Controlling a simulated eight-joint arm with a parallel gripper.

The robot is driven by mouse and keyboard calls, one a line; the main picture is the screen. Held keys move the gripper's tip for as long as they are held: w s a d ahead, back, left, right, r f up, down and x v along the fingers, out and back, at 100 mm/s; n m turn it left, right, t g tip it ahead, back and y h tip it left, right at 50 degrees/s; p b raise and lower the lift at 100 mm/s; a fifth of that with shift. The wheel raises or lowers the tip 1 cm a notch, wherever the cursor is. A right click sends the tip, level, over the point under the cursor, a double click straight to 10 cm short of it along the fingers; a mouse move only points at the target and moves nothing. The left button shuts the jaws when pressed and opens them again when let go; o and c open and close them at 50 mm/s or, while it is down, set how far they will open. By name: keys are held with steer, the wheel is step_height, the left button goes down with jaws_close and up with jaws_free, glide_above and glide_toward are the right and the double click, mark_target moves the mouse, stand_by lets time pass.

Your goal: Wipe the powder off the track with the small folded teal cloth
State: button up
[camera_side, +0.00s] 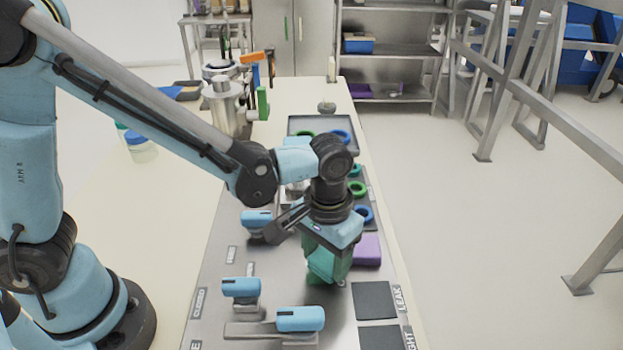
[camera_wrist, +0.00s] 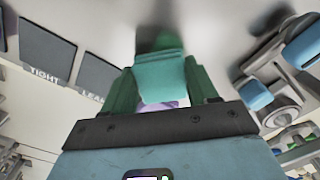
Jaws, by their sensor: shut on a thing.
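My gripper (camera_side: 328,274) points down over the steel panel (camera_side: 262,285), near its right side. In the wrist view its green fingers (camera_wrist: 163,88) are shut on the folded teal cloth (camera_wrist: 160,68), which shows between and beyond them. In the side view the cloth (camera_side: 320,264) is partly covered by the fingers. The cloth hangs low, at or just above the panel; I cannot tell if it touches. I cannot make out the powder or clearly pick out the track; the gripper and cloth hide part of the surface.
A purple block (camera_side: 367,249) lies just right of the gripper. Blue-handled levers (camera_side: 300,319) stand at front left. Dark squares (camera_side: 374,300) lie at front right, beside the labels. Coloured rings (camera_side: 358,188) and a grey tray (camera_side: 311,124) are farther back.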

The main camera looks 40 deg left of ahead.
mark_target(301, 277)
steer(key=shift+s+a+f, duration=0.1)
steer(key=shift+a+f, duration=0.05)
steer(key=shift+f, duration=0.8)
steer(key=shift+s+a+r, duration=0.15)
steer(key=shift+s+a, duration=0.15)
steer(key=shift+s, duration=0.05)
steer(key=shift+c, duration=0.4)
steer(key=shift+s+a+f, duration=0.2)
steer(key=shift+s+a, duration=0.85)
steer(key=w+d, duration=0.3)
steer(key=shift+r, duration=4.1)
